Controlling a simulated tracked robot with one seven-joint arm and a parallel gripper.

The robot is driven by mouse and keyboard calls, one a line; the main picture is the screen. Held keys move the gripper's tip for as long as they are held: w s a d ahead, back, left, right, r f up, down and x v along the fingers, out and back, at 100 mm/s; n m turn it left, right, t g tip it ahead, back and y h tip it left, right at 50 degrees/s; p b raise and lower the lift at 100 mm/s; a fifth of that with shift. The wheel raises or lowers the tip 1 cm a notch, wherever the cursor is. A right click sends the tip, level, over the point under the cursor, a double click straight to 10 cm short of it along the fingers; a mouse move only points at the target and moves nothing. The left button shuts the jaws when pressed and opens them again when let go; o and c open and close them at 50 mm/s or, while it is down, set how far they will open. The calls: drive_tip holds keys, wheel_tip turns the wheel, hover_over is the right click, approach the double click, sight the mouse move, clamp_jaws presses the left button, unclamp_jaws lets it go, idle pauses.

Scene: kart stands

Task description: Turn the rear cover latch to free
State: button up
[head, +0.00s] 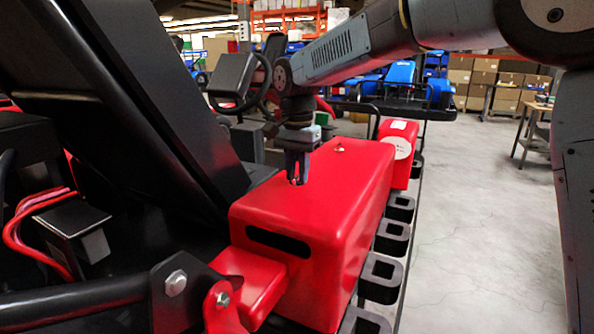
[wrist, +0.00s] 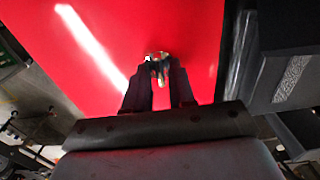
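The red cover (head: 330,200) is a rounded box on the kart beside the black seat. A small metal latch (head: 340,148) stands on its top toward the far end. My gripper (head: 297,182) points down at the cover's top, nearer to me and left of that latch. In the wrist view my gripper (wrist: 160,70) has its two dark fingers close on either side of another small metal latch (wrist: 158,68). The fingers look shut on it, with a narrow gap filled by the metal. The fingers partly hide this latch, so its exact angle is unclear.
The black seat (head: 150,100) rises close to the left of the cover. A steering wheel (head: 240,90) is behind my gripper. Black square loops (head: 380,275) line the kart's right side. Open concrete floor (head: 470,230) lies to the right.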

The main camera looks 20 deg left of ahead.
clamp_jaws()
idle(0.3)
drive_tip(key=n, duration=0.3)
drive_tip(key=shift+n, duration=0.4)
drive_tip(key=n, duration=0.4)
drive_tip(key=shift+n, duration=0.3)
drive_tip(key=n, duration=0.4)
drive_tip(key=shift+n, duration=0.3)
drive_tip(key=n, duration=0.4)
drive_tip(key=shift+n, duration=0.4)
drive_tip(key=shift+o, duration=1.3)
unclamp_jaws()
